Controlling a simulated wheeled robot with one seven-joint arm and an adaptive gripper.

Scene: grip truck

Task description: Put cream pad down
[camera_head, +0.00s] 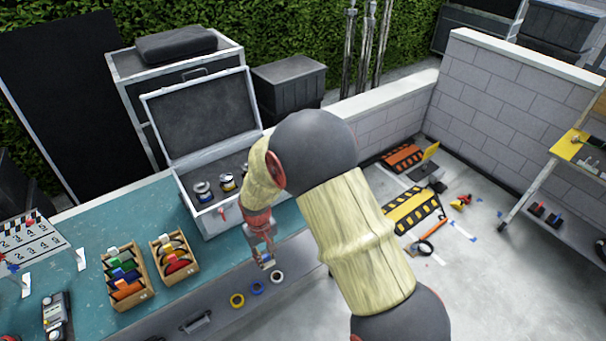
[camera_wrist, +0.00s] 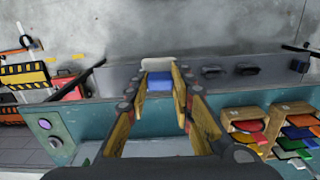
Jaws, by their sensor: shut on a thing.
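My gripper (camera_head: 262,246) hangs over the front edge of the teal workbench (camera_head: 95,239), below the open grey case. In the wrist view my gripper (camera_wrist: 161,80) has its fingers apart around a small object and is shut on it. In the head view only a small pale and blue bit of the held thing (camera_head: 266,262) shows; the fingers hide the rest.
The open grey case (camera_head: 215,215) with small tins stands behind my gripper. Two wooden trays (camera_head: 127,292) of coloured pieces stand to its left. Striped ramps (camera_head: 413,210) lie on the floor to the right.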

